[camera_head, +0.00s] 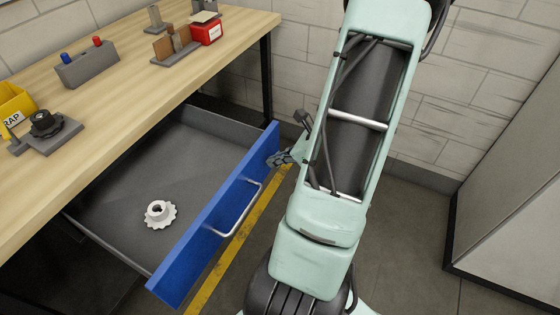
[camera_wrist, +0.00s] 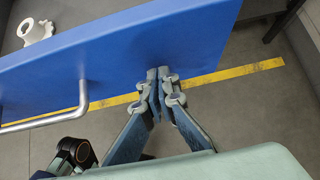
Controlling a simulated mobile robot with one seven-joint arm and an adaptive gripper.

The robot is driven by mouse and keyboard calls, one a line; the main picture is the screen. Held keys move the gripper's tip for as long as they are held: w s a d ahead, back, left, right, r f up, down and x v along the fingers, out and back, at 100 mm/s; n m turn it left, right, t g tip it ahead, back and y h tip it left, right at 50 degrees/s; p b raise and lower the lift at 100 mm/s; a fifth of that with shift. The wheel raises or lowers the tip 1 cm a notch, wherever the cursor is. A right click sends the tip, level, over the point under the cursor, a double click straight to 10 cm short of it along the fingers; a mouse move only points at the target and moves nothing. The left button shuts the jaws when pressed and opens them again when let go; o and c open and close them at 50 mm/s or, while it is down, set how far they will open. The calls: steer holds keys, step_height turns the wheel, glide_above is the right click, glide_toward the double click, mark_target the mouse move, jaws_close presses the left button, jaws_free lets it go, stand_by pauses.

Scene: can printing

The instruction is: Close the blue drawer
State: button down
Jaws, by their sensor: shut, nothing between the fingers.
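The blue drawer (camera_head: 215,222) stands pulled out from under the wooden workbench, its grey inside open to view. A silver bar handle (camera_head: 236,215) is on its front; the handle also shows at the left in the wrist view (camera_wrist: 50,118). My gripper (camera_head: 277,159) is at the outer face of the blue front, near its far end and beyond the handle. In the wrist view my gripper (camera_wrist: 158,76) has its fingertips together, with nothing between them, against or very close to the blue panel (camera_wrist: 110,58). I cannot tell whether they touch.
A white toothed part (camera_head: 159,215) lies in the drawer. The workbench (camera_head: 140,75) carries a grey block with red and blue pegs (camera_head: 87,68), a red box (camera_head: 207,32) and a yellow scrap bin (camera_head: 14,104). A grey cabinet (camera_head: 510,170) stands at right. A yellow line (camera_head: 230,255) crosses the floor.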

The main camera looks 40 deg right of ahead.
glide_above(192, 142)
steer(key=shift+w+b, duration=0.1)
steer(key=shift+b, duration=0.35)
steer(key=shift+w+r, duration=0.15)
steer(key=shift+w+a+r, duration=0.1)
steer(key=shift+w, duration=0.05)
stand_by(0.4)
